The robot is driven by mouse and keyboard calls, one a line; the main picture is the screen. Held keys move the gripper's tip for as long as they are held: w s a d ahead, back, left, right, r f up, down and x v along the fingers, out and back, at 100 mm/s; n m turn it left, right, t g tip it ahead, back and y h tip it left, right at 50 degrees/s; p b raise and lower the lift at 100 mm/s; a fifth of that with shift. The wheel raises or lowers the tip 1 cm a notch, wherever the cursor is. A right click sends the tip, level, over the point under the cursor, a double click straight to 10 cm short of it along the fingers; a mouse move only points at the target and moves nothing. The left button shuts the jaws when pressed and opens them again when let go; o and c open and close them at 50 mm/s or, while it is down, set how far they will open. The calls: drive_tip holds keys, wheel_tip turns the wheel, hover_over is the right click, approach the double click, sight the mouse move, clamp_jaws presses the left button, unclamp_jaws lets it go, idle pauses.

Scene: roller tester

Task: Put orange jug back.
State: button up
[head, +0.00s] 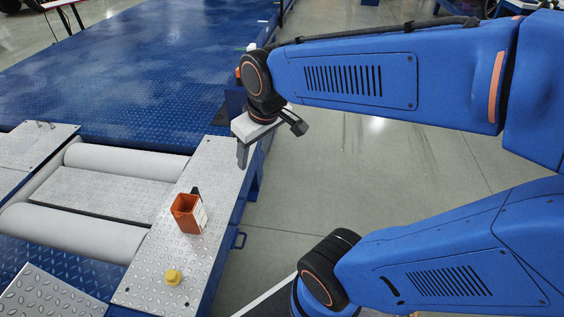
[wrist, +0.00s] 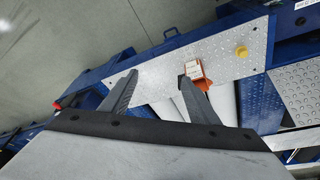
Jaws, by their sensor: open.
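The orange jug (head: 184,216) stands upright on the silver tread-plate strip beside the rollers in the head view. It has an open top, a white label and a dark piece at its back. In the wrist view the jug (wrist: 203,84) shows beyond the fingertips, partly hidden by the right-hand finger. My gripper (head: 243,160) is open and empty, above the far part of the strip, apart from the jug. Both fingers of my gripper (wrist: 159,76) show spread in the wrist view.
A yellow knob-like object (head: 173,277) sits on the tread-plate strip (head: 150,262) nearer than the jug. Grey rollers (head: 125,160) lie left of the strip. A blue platform (head: 130,65) spreads behind. Open grey floor (head: 330,185) lies to the right.

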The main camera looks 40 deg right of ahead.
drive_tip(key=s+d+r+m+t, duration=0.1)
drive_tip(key=s+d+m, duration=0.1)
drive_tip(key=s, duration=0.6)
drive_tip(key=shift+d, duration=0.25)
